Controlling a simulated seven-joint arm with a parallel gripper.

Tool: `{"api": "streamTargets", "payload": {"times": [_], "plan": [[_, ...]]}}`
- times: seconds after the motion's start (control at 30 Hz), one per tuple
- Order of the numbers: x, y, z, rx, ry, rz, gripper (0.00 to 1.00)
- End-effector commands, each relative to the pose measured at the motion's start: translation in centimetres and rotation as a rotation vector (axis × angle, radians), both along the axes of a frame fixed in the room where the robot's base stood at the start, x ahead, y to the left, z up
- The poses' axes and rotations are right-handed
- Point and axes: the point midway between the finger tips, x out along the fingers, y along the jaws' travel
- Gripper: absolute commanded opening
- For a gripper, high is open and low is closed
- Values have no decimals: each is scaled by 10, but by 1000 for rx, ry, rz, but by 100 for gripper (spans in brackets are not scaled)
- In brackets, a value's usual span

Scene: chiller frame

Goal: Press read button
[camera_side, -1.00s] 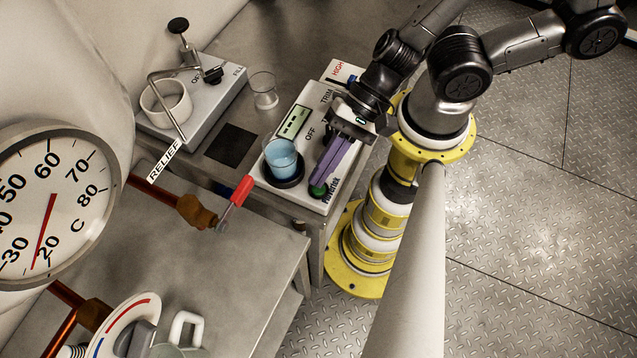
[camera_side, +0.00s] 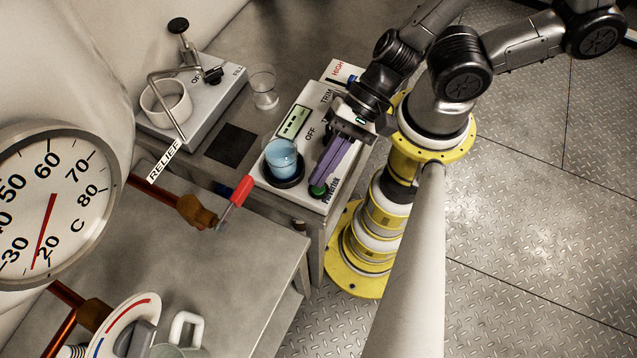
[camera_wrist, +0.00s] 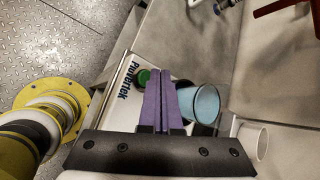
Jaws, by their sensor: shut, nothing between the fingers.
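The button also shows in the wrist view (camera_wrist: 142,77), just beside the fingertips. My gripper (camera_side: 321,181) is shut and empty, its purple fingers slanting down to the button. The tips look at or just above it; I cannot tell whether they touch. A glass of blue liquid (camera_side: 281,158) stands on a dark round seat on the box, left of the fingers. It also shows in the wrist view (camera_wrist: 199,104).
An empty glass (camera_side: 263,90) stands behind the box. A red-handled valve lever (camera_side: 236,198) sticks up at the bench's front. A grey filling stand (camera_side: 205,105) with a white cup (camera_side: 166,104) is at the back left. A large dial gauge (camera_side: 45,205) is at far left.

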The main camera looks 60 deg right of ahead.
Motion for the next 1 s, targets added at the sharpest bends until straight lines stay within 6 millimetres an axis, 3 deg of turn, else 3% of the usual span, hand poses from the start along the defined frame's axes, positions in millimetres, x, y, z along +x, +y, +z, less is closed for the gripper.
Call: {"api": "streamTargets", "payload": {"times": [1.0], "plan": [[0,0,-11,0,0,0,0]]}}
